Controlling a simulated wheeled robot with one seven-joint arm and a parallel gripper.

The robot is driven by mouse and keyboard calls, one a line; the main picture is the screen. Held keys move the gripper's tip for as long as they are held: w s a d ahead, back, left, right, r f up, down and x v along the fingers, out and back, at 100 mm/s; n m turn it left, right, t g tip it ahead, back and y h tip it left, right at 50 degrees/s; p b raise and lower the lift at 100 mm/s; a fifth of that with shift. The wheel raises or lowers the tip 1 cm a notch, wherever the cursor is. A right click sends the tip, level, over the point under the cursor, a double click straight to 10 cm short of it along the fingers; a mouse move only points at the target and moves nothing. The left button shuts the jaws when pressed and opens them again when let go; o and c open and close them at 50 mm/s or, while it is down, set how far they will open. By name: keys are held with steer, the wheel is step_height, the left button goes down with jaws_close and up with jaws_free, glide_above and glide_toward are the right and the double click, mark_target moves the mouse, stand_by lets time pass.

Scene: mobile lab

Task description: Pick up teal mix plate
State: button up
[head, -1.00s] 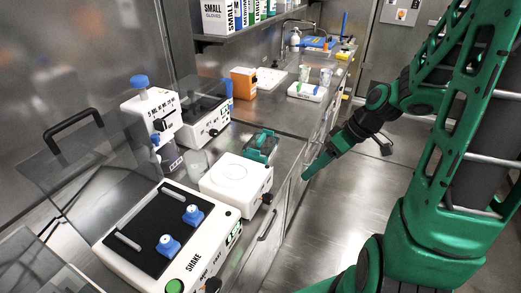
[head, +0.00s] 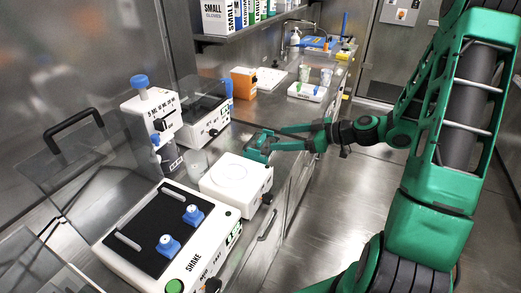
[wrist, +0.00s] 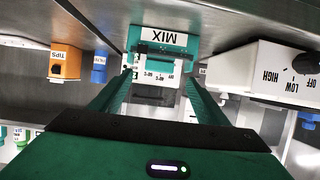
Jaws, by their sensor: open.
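The teal mix plate (head: 258,145) sits on the counter beside the white hot-plate-like device, at its far right corner. In the wrist view the plate (wrist: 165,48) is teal with a white "MIX" label, and a white part with small print shows just below the label. My gripper (head: 277,139) is open and level with the plate, its fingers pointing left at it. In the wrist view the gripper (wrist: 160,82) has one finger toward each side of the plate, with the plate between and just ahead of the tips. I cannot tell whether they touch it.
The white device with knobs (head: 235,178) stands close beside the plate; it also shows at right in the wrist view (wrist: 268,70). A shaker (head: 140,262) with blue-capped items stands nearer. An orange tips box (head: 244,81) stands farther back. The floor at right is clear.

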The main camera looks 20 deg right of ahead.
mark_target(264, 138)
steer(key=shift+r+x, duration=0.1)
steer(key=shift+x, duration=1.5)
steer(key=shift+r+x, duration=0.15)
steer(key=shift+x, duration=1.45)
steer(key=shift+w, duration=0.15)
steer(key=c, duration=1.5)
